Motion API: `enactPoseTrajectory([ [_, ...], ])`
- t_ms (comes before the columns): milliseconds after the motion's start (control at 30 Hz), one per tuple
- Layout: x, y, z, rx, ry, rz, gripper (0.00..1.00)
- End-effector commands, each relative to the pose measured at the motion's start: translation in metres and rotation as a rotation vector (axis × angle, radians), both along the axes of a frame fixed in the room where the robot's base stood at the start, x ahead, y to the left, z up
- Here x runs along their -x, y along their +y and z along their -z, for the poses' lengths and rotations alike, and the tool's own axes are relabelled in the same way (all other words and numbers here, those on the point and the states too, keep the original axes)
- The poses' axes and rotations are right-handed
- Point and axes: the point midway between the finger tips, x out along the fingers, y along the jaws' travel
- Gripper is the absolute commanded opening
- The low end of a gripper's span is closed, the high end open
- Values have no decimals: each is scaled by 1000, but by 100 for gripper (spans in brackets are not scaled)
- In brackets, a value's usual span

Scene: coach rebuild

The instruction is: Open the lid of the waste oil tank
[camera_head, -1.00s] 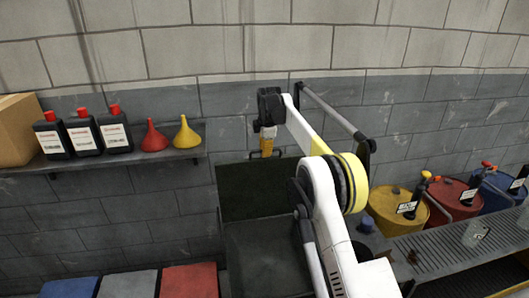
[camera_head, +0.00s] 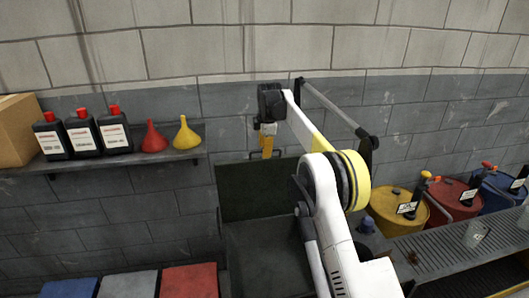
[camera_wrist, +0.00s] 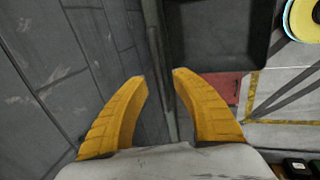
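The waste oil tank (camera_head: 268,255) is a dark grey open box below the wall. Its dark green lid (camera_head: 250,190) stands raised, near upright, at the back by the wall. In the wrist view the lid (camera_wrist: 163,60) shows nearly edge-on as a narrow strip, with the dark tank (camera_wrist: 225,35) to its right. My gripper (camera_head: 267,155) is near the lid's top edge. In the wrist view the yellow fingers of my gripper (camera_wrist: 160,77) are apart with nothing clamped between them. The lid's strip runs down behind the gap; I cannot tell whether a finger touches it.
A shelf (camera_head: 100,163) at left holds black bottles (camera_head: 82,135), a red funnel (camera_head: 154,138), a yellow funnel (camera_head: 186,134) and a cardboard box (camera_head: 15,130). Yellow (camera_head: 390,207), red (camera_head: 452,198) and blue (camera_head: 497,190) drums lie right, by a grated bench (camera_head: 455,250).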

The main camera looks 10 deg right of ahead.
Motion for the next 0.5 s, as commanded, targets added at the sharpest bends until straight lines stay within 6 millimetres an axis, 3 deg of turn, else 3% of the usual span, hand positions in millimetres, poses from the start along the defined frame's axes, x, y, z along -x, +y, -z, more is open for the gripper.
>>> enactPoseTrajectory([
  [300,21,0,-67,0,0,0,32],
  [500,30,0,-95,0,0,0,32],
])
